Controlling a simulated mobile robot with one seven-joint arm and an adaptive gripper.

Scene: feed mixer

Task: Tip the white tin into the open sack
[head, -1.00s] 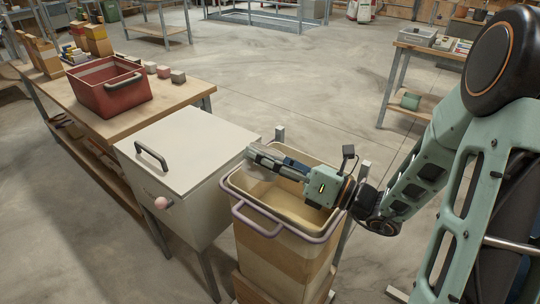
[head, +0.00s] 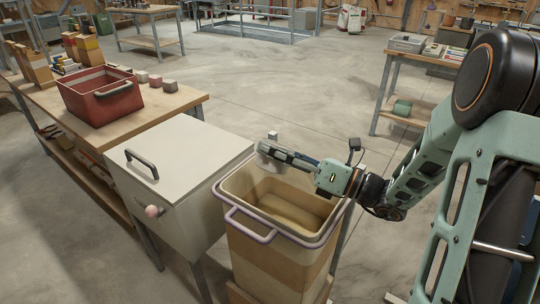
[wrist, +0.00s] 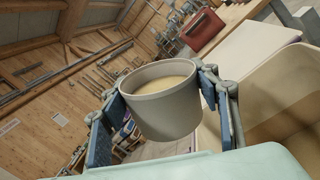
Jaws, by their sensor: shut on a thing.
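The white tin (wrist: 165,112) is between the fingers of my gripper (wrist: 168,108), which is shut on it. Its open mouth shows pale beige contents close below the rim in the wrist view. In the head view the tin (head: 268,158) is small and partly hidden by the fingers of my gripper (head: 275,152). The open sack (head: 275,270) is a tall tan and brown container with a wide cream mouth and a mauve front handle. My gripper is above the sack's far side. A tan layer shows inside the sack, which also shows in the wrist view (wrist: 285,95).
A white lidded box (head: 180,155) with a black handle stands left of the sack. Beyond it is a wooden bench (head: 130,133) with a red crate (head: 105,105) and several small blocks. A side table (head: 400,118) stands at the right. Open floor lies behind.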

